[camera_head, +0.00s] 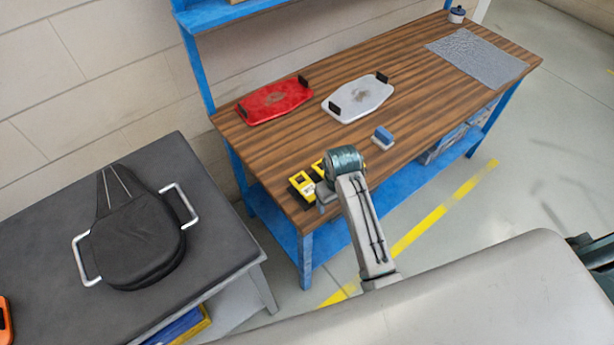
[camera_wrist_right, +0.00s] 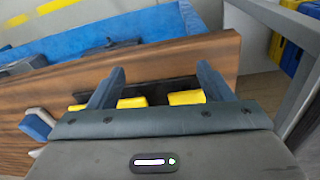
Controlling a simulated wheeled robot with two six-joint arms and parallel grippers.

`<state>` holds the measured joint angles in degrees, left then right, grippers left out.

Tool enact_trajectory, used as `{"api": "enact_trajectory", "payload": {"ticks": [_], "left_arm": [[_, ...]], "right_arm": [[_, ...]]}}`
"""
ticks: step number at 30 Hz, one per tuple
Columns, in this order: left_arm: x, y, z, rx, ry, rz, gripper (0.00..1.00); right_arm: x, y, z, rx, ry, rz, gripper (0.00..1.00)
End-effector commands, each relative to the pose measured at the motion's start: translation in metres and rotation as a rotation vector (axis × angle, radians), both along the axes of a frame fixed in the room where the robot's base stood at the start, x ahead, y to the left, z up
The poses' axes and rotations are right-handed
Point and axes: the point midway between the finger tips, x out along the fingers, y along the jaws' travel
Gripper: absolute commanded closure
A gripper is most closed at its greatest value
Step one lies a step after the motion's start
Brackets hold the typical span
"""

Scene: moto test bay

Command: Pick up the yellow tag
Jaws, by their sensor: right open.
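Two yellow tags with dark parts lie side by side near the front left corner of the wooden bench: the left yellow tag (camera_head: 302,183) and a second yellow tag (camera_head: 318,167), partly hidden by my right wrist. My right gripper (camera_head: 323,200) is over that corner, beside the tags. In the right wrist view, my right gripper (camera_wrist_right: 160,88) is open, its two blue-grey fingers apart. Yellow pieces (camera_wrist_right: 186,97) with a black part show between and beside the fingers, partly hidden by the gripper body. I cannot tell whether the fingers touch them. My left gripper is not in view.
The wooden bench (camera_head: 440,95) also carries a red plate (camera_head: 272,102), a light grey plate (camera_head: 357,98), a blue block (camera_head: 383,136), a grey mat (camera_head: 478,58) and a small jar (camera_head: 456,15). A dark table (camera_head: 50,215) with a black padded seat (camera_head: 130,240) stands left, across a gap.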

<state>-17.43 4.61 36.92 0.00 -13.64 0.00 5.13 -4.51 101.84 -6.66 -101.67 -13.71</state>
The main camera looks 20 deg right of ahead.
Motion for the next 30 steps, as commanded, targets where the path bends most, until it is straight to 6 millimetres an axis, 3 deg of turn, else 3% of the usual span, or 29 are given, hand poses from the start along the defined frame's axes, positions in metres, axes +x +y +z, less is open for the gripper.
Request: {"api": "enact_trajectory", "payload": {"ticks": [1, 6, 9, 13, 16, 24, 30], "left_arm": [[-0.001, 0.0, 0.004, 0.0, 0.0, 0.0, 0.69], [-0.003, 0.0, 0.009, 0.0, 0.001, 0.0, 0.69], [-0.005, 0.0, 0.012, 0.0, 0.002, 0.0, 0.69], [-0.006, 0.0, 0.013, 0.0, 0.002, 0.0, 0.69], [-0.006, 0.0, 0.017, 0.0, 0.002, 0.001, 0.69], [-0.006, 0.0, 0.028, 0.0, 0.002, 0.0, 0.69], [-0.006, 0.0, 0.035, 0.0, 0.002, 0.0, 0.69]], "right_arm": [[0.015, 0.007, 0.016, 0.006, 0.008, 0.013, 0.27], [0.054, 0.029, 0.057, 0.02, 0.05, 0.072, 0.27], [0.072, 0.04, 0.079, 0.025, 0.07, 0.104, 0.27], [0.082, 0.048, 0.094, 0.029, 0.09, 0.129, 0.27], [0.084, 0.05, 0.089, 0.029, 0.097, 0.136, 0.27], [0.084, 0.05, 0.049, 0.028, 0.096, 0.135, 0.27], [0.084, 0.052, 0.036, 0.029, 0.098, 0.135, 0.27]]}}
